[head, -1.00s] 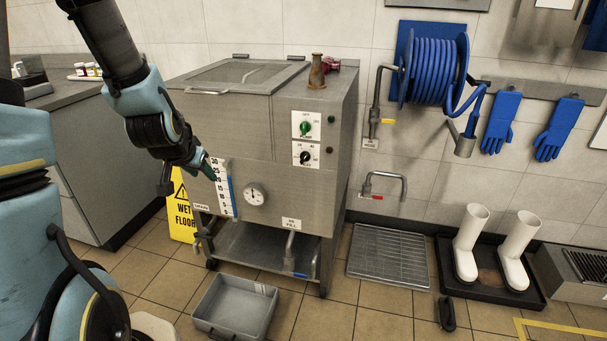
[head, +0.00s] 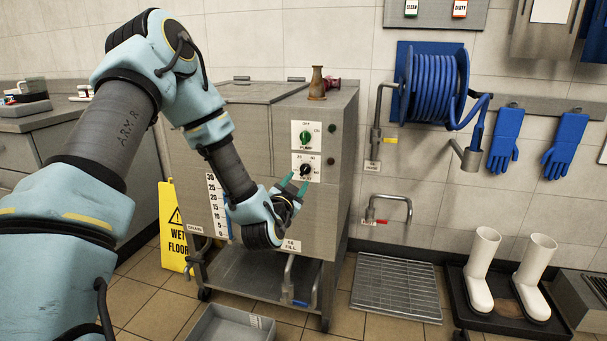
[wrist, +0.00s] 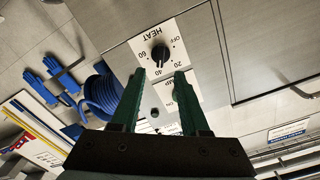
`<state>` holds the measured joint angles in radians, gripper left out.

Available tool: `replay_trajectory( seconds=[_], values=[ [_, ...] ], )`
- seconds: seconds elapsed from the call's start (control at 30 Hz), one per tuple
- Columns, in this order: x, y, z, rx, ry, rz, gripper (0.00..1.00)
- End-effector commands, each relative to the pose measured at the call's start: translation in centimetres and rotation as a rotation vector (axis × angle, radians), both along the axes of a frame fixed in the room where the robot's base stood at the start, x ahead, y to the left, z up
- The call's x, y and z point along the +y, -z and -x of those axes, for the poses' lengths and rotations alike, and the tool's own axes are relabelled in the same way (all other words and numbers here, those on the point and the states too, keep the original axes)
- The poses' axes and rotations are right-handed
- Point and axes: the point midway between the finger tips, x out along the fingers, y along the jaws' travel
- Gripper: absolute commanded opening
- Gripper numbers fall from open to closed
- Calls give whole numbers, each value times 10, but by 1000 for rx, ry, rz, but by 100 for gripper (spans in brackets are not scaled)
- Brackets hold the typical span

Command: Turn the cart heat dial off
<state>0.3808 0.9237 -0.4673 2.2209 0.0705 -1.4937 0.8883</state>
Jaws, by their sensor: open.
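The heat dial (head: 305,169) is a black knob on a white plate on the front of the steel cart (head: 260,130), below the green pump dial (head: 306,137). In the wrist view the heat dial (wrist: 160,53) shows upside down, with OFF, 20, 40 and 60 around it; I cannot tell its exact setting. My gripper (head: 295,182) is in front of the heat plate, slightly low. In the wrist view my gripper (wrist: 159,75) has its two green fingers apart and empty, with the knob beyond and between the tips. No contact shows.
A pipe and valve (head: 288,280) hang under the cart front. A grey tray (head: 232,325) lies on the floor before it. A yellow wet-floor sign (head: 174,228) stands left.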

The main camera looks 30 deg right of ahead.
Motion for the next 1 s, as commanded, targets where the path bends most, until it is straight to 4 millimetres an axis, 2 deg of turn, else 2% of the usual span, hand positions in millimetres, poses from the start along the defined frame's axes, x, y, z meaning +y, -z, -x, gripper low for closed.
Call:
replay_trajectory(
  seconds=[0.2, 0.4, 0.8, 1.0],
  values=[
    [-28, -1, -31, 1, -2, 2, 45],
    [-44, 0, -49, 2, -1, 1, 45],
    [-50, 0, -55, 2, -1, 0, 45],
    [-50, 0, -55, 2, -1, 0, 24]
  ],
)
